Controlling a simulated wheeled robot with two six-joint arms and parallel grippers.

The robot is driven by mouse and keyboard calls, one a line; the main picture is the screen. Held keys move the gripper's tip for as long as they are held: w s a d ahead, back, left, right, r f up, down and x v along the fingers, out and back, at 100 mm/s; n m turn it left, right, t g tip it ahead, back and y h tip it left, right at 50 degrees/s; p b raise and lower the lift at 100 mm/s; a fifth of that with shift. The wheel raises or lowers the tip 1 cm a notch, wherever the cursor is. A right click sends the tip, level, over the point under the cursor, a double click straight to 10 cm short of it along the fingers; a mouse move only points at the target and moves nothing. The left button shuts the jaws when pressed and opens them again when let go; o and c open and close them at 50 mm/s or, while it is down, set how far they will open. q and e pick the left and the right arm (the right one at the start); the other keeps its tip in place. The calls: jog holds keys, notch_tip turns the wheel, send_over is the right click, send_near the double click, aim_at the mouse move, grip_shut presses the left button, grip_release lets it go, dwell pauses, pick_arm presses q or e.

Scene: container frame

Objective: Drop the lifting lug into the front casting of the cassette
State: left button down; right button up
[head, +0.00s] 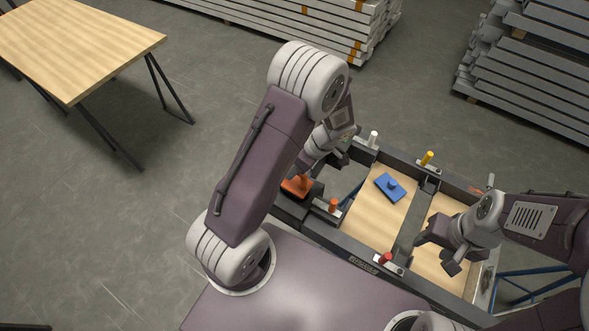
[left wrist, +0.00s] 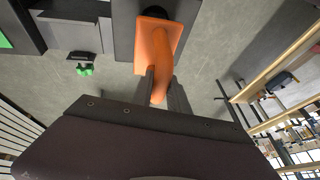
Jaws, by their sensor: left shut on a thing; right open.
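The orange lifting lug (head: 297,186) is held by my left gripper at the left end of the cassette (head: 355,247), a dark frame with wooden panels. In the left wrist view the lug (left wrist: 157,45) has a flat plate and a curved neck; my left gripper (left wrist: 161,88) is shut on the neck. The lug's plate lies over a grey casting (left wrist: 122,40), close to a dark round opening (left wrist: 154,11) partly in view. I cannot tell whether the lug touches the casting. My right gripper (head: 437,252) is open and empty above the cassette's right part.
A blue plate with a knob (head: 390,187) lies on the wooden panel. White (head: 373,139), yellow (head: 427,158), orange (head: 333,206) and red (head: 385,259) pegs stand along the frame. A wooden table (head: 75,45) is at upper left; stacked beams (head: 530,75) are at upper right.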

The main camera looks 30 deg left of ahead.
aim_at(292, 182)
pick_arm(q)
jog(key=shift+f+b, duration=2.65)
jog(key=shift+b, duration=0.15)
dwell(1.9)
dwell(0.3)
